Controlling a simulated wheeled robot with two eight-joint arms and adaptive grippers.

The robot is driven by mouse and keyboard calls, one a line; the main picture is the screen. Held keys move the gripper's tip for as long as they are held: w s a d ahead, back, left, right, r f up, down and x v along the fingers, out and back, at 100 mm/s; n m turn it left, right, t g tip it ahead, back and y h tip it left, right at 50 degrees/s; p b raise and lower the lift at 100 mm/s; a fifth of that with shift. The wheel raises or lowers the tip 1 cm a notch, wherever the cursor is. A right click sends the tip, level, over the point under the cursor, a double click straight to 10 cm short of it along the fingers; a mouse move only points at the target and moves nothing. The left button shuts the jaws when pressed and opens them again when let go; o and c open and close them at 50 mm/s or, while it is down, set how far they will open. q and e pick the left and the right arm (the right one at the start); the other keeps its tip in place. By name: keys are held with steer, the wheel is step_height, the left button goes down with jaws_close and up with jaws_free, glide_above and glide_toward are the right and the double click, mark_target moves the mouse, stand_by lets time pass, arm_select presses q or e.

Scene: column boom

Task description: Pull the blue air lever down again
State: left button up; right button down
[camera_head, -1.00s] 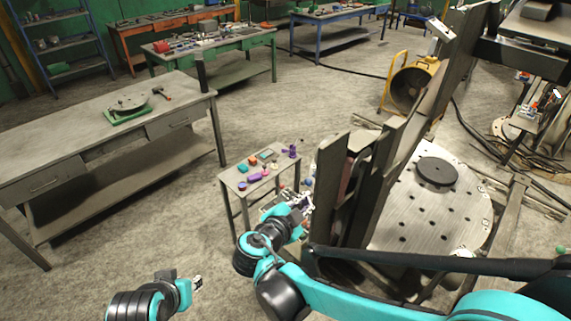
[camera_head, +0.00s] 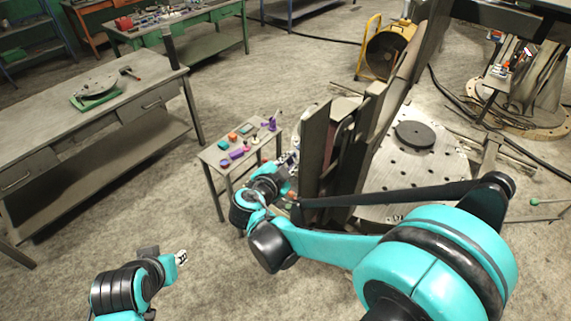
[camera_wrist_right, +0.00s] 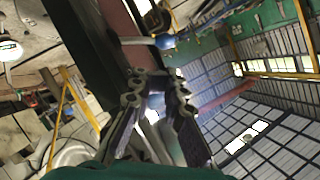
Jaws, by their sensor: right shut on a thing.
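The blue air lever (camera_wrist_right: 165,41) shows in the right wrist view as a short grey rod with a blue end, beside a dark upright plate. In the head view my right gripper (camera_head: 284,172) is against the left side of the dark column and is small and partly hidden. My left gripper (camera_head: 181,258) hangs over bare floor at the lower left, away from the column, and its finger gap is too small to judge.
A small side table (camera_head: 213,155) with several coloured objects stands close left of my right gripper. The dark column (camera_head: 318,145) and a round drilled plate (camera_head: 440,165) lie to the right. A grey workbench (camera_head: 150,75) stands at left. Open floor lies between.

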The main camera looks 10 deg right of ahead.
mark_target(295, 155)
steer(key=x, duration=0.5)
steer(key=shift+a, duration=0.1)
steer(key=shift+a+f, duration=0.1)
